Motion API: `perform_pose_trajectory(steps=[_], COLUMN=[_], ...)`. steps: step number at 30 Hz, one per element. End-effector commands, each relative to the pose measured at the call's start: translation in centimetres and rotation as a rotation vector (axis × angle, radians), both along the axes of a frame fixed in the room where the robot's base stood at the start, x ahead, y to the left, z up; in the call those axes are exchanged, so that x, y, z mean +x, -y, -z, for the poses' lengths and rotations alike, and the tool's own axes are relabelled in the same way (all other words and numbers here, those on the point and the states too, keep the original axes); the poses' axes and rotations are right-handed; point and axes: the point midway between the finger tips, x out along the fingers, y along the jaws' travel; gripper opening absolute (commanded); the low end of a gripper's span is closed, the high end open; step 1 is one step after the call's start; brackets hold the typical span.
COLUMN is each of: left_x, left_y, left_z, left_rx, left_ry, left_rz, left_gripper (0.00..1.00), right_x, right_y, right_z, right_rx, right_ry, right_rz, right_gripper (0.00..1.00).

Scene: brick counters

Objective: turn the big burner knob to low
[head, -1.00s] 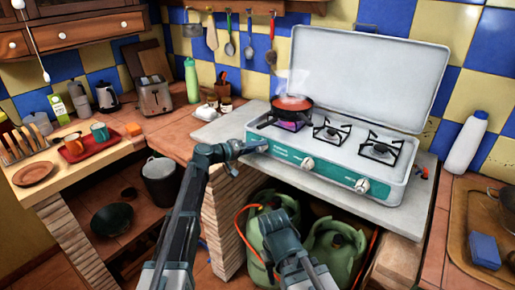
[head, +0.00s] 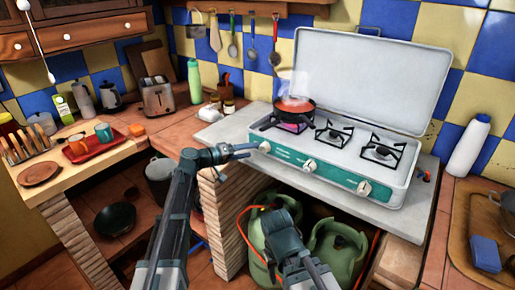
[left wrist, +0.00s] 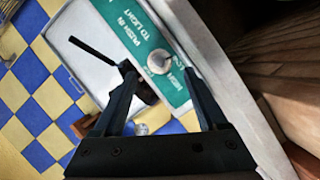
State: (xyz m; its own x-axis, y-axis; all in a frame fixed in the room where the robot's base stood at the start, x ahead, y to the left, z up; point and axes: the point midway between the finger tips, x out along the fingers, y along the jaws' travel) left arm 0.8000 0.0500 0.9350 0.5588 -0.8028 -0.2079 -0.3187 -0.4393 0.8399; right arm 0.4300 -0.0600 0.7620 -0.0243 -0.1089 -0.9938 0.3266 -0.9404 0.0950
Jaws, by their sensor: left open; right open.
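The white stove (head: 345,140) has a green front panel with a left knob (head: 265,147), a middle knob (head: 310,165) and a right knob (head: 364,187). A red pan (head: 295,104) steams over a glowing left burner. My left gripper (head: 250,151) is open just left of the left knob. In the left wrist view a pale round knob (left wrist: 160,62) shows beyond and between the open fingertips (left wrist: 158,72), beside "PUSH IN TO LIGHT" lettering. No contact is visible. My right gripper (head: 278,212) is open and empty, low in front of the gas bottles.
The raised stove lid (head: 370,80) stands behind the burners. Green gas bottles (head: 338,250) with an orange hose sit under the grey counter slab (head: 222,130). A brick pillar (head: 222,215) is below my left gripper. A white bottle (head: 467,147) stands right.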

Motion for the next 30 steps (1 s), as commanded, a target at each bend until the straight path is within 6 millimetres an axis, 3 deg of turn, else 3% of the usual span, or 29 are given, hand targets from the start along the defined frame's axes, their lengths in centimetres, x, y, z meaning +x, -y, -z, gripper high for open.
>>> perform_pose_trajectory(steps=[6, 13, 26, 30], left_x=[-2.8, -4.4, -4.8, -5.7], left_y=[-3.8, -6.2, -6.8, -5.7], left_z=[-1.2, -1.7, -1.7, -1.5], left_rx=[0.000, 0.001, 0.001, 0.027], left_ry=[0.000, 0.000, -0.001, -0.017], left_rz=[-0.002, -0.001, 0.002, 0.023], left_gripper=[0.75, 0.75, 0.75, 0.75], right_x=[0.0, 0.0, 0.0, 0.0], right_y=[0.0, 0.0, 0.0, 0.0], right_z=[-1.2, -1.7, -1.8, -2.2], right_rx=[0.000, 0.000, 0.000, 0.000], right_ry=[0.000, 0.000, 0.000, 0.000], right_rz=[0.000, 0.000, 0.000, 0.000], right_gripper=[0.47, 0.47, 0.47, 0.47])
